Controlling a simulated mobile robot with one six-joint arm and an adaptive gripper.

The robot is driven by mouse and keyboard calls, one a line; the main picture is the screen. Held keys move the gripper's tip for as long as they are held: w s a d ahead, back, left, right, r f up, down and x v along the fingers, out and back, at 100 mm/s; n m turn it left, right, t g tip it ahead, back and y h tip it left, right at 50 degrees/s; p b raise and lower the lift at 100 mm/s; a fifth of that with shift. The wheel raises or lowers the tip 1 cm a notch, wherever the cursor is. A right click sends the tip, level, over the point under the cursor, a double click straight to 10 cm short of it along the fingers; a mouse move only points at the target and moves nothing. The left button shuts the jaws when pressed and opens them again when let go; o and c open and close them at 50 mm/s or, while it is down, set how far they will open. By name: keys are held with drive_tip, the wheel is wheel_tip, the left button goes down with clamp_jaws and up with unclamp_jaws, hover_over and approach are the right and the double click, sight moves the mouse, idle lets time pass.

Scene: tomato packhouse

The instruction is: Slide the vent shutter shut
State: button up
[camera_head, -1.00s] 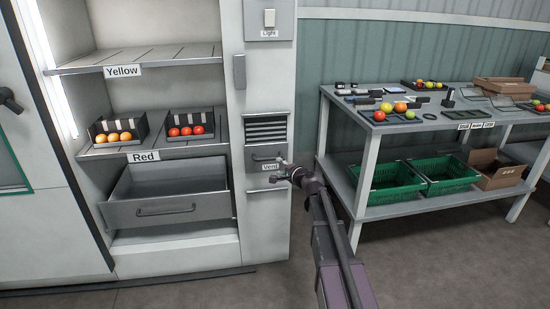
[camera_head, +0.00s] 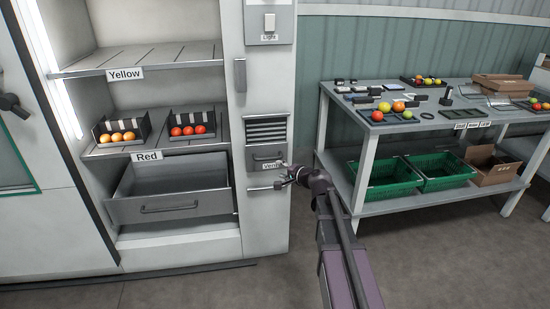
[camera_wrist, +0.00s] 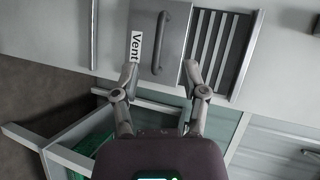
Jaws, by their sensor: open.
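The vent shutter (camera_head: 266,152) is a grey panel with a dark bar handle and a "Vent" label at its lower edge. It sits just below the slatted vent (camera_head: 266,130), whose slats are uncovered. In the wrist view the shutter (camera_wrist: 149,50), its handle (camera_wrist: 171,42) and the slats (camera_wrist: 217,45) appear turned sideways, with the slats on the right. My gripper (camera_head: 280,179) is by the lower edge of the shutter. In the wrist view my gripper (camera_wrist: 159,73) is open and empty, its fingertips spread on either side of the handle's near end. Contact cannot be told.
A light switch (camera_head: 270,22) is above the vent. To the left are shelves with tomato crates and an open grey drawer (camera_head: 205,205). To the right a table (camera_head: 345,98) holds tomatoes and small items, with green crates (camera_head: 384,190) below.

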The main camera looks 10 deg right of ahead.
drive_tip(key=s+a+r+n+g+h+p, duration=0.1)
drive_tip(key=s+a+r+n+g+p, duration=0.1)
drive_tip(key=s+r+p, duration=0.4)
drive_tip(key=s+a+r+n+g+p, duration=0.3)
drive_tip(key=s+r+n+g+p, duration=0.2)
drive_tip(key=p, duration=1)
drive_tip(key=shift+s+r+n+g+h, duration=0.35)
drive_tip(key=shift+s+r+n, duration=0.2)
drive_tip(key=shift+s, duration=1)
drive_tip(key=w+d+f+m+t+b, duration=0.4)
drive_tip(key=w+f+b, duration=0.3)
drive_tip(key=b, duration=0.6)
drive_tip(key=w+d+f+m+t+b, duration=0.4)
drive_tip(key=w+f+m+b, duration=0.3)
drive_tip(key=w+b, duration=0.3)
drive_tip(key=t+y+b, duration=0.1)
drive_tip(key=b, duration=0.2)
drive_tip(key=shift+f+t, duration=0.2)
drive_tip(key=shift+t, duration=0.15)
